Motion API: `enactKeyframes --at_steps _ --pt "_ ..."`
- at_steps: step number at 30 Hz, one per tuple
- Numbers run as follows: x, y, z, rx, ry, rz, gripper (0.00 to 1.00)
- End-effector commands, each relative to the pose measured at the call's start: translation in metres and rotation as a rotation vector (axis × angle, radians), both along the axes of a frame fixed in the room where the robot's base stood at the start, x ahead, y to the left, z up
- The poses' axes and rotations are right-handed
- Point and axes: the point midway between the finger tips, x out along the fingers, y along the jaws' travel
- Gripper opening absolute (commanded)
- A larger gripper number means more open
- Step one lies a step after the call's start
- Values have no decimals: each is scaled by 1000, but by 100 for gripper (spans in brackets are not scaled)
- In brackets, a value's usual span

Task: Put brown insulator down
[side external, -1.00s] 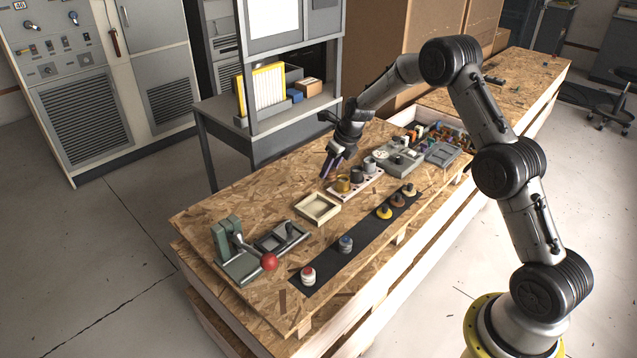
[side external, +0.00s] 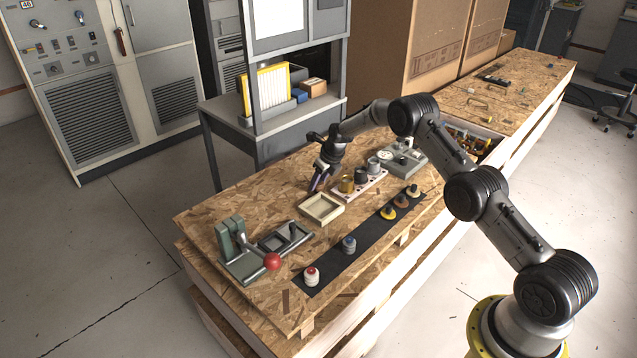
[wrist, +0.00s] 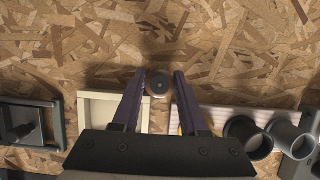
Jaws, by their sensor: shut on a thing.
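My gripper (side external: 313,189) is low over the back part of the wooden bench, just behind the cream tray. In the wrist view my gripper (wrist: 159,82) points down with its purple fingers shut on a small round brown insulator (wrist: 158,86) with a dark centre. The insulator is seen end-on over bare board. I cannot tell whether it touches the board. In the side view it is not clearly visible at the fingertips.
The empty cream tray (side external: 322,209) is close in front. A white rack (side external: 347,194) with metal cups stands to its right. A lever press (side external: 238,250) is at left. A black mat (side external: 330,262) holds several insulators. The board behind the gripper is bare.

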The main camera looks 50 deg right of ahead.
Motion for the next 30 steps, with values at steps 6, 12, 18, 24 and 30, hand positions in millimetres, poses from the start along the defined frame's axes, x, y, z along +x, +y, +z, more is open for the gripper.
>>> enactKeyframes --at_steps 6,12,18,24,30 --pt "1 0 -4 -1 -5 0 0" --pt "1 0 -6 -1 -3 0 0" --pt "0 0 -7 -1 -2 0 72" --pt "0 0 -7 -1 -2 0 73" --pt "0 0 -1 -2 -4 -1 73"
